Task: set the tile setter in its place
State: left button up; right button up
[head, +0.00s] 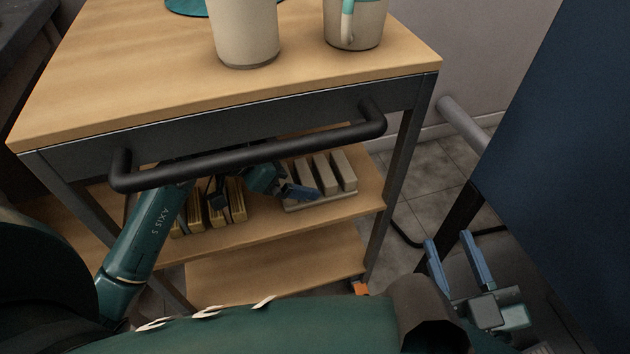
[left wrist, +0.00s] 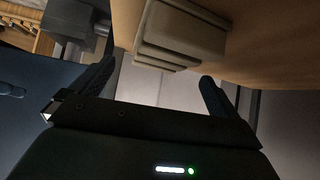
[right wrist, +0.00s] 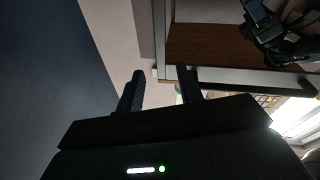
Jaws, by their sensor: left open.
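A cream rack with several upright slabs, which looks like the tile setter (head: 336,174), sits at the right end of the cart's middle shelf (head: 290,222). In the left wrist view a beige slabbed block (left wrist: 180,38), likely the same one, is close ahead of the fingers. My left gripper (head: 290,192) reaches under the handle, beside the rack's left end. Its fingers are apart, and I see nothing gripped; contact with the rack cannot be told. My right gripper (head: 450,244) is open and empty, off the cart to the right.
A yellowish slotted rack (head: 222,208) stands left on the same shelf. The black handle (head: 250,155) crosses above my left arm. The cart top (head: 130,70) holds a cream cup (head: 245,35) and a mug (head: 365,25). A dark blue panel (head: 565,130) stands at right.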

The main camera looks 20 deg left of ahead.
aim_at(310, 174)
pick_arm(q)
jog(key=shift+w+a+f, duration=0.2)
jog(key=shift+f, duration=0.05)
jog(key=shift+w+d+f+b, duration=0.15)
jog(key=shift+w+f+b, duration=0.05)
jog(key=shift+f+b, duration=0.1)
jog(key=b+x, duration=0.2)
jog(key=x, duration=0.3)
jog(key=shift+w+d+f+b, duration=0.2)
jog(key=shift+f+b, duration=0.1)
jog(key=shift+b, duration=0.05)
jog(key=shift+w+d+f, duration=0.15)
jog(key=shift+w+d, duration=0.05)
pick_arm(e)
jog(key=shift+a+f+m+y, duration=0.1)
jog(key=shift+a+m+y, duration=0.2)
jog(key=shift+a+y, duration=0.2)
pick_arm(q)
jog(key=c, duration=1)
jog(key=shift+o, duration=0.2)
jog(key=shift+a, duration=0.1)
pick_arm(e)
jog(key=shift+d+r, duration=0.15)
jog(key=shift+r, duration=0.05)
